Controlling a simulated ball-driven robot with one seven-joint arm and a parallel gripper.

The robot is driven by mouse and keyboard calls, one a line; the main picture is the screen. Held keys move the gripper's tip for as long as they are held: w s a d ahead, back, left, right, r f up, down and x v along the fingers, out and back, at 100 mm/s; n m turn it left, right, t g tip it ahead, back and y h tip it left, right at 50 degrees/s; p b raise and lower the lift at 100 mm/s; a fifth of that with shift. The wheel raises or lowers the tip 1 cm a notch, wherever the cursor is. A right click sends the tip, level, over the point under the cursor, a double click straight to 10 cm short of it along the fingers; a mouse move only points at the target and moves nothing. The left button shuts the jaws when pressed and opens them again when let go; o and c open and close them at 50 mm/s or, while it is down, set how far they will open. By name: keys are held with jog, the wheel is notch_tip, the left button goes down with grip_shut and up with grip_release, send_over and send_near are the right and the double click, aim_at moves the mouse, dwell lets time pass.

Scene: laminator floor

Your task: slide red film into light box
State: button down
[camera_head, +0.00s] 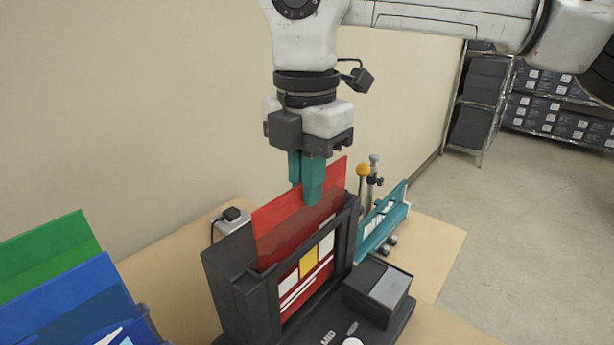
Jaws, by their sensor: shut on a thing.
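The red film (280,222) is a translucent upright sheet. Its lower part is down in the top slot of the black light box (233,285), and its upper part stands out above the frame. My gripper (312,190) has teal fingers, shut on the film's upper part from above. The light box front shows a red picture with white and yellow blocks (308,262). How deep the film's lower edge sits is hidden behind the frame.
At the lower left stand a green sheet (45,252) and blue sheets (75,295) in a holder. Right of the light box are a teal rack (382,225) and a yellow-knobbed post (363,171). A wall stands close behind. Metal shelves with boxes (560,110) are far back right.

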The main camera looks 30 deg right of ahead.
jog(key=shift+f+b, duration=0.3)
jog(key=shift+f, duration=0.35)
jog(key=c, duration=1.2)
grip_release()
jog(key=shift+o, duration=0.2)
jog(key=shift+r, duration=0.1)
notch_tip(320, 180, up, 11)
jog(key=shift+f, duration=0.15)
